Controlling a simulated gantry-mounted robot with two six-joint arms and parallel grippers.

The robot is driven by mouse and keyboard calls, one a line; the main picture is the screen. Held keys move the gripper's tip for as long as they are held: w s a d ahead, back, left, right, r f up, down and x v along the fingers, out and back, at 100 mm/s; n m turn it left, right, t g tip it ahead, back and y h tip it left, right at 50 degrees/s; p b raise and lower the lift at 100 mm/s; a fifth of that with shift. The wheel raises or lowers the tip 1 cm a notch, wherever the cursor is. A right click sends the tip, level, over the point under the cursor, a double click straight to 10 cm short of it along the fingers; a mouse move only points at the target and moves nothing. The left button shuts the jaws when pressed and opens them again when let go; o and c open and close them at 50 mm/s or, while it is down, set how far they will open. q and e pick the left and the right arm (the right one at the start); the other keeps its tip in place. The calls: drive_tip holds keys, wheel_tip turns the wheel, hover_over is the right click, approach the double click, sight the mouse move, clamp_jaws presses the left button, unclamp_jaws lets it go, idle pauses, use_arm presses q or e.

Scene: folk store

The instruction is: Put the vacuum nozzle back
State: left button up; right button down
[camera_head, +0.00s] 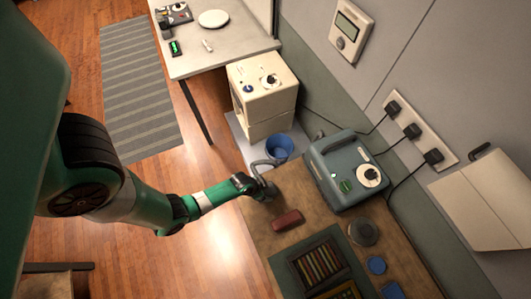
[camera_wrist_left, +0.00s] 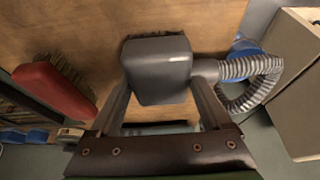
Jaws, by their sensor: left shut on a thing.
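My left gripper (camera_head: 254,187) is over the left edge of the wooden workbench (camera_head: 262,222). In the left wrist view its two fingers (camera_wrist_left: 162,100) are closed on either side of the vacuum nozzle (camera_wrist_left: 158,70), a dark grey block. A ribbed grey hose (camera_wrist_left: 252,70) runs from the nozzle's right side and curls round. In the head view the hose (camera_head: 262,164) loops up beside a blue bucket (camera_head: 279,148). The nozzle is close to the bench top; I cannot tell whether it touches. My right gripper is not in view.
A grey-green machine (camera_head: 345,170) stands at the back with cables to wall sockets. A tray of sticks (camera_head: 320,262) lies in front. A beige box (camera_head: 263,90) stands beyond the bucket.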

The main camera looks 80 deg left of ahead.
use_arm(q)
drive_tip(key=shift+f, duration=0.15)
drive_tip(key=shift+f, duration=0.2)
drive_tip(key=o, duration=1.1)
drive_tip(key=shift+s+r+p, duration=0.15)
drive_tip(key=shift+r+p, duration=0.2)
drive_tip(key=shift+r, duration=0.25)
drive_tip(key=p+v, duration=0.6)
drive_tip(key=v, duration=0.5)
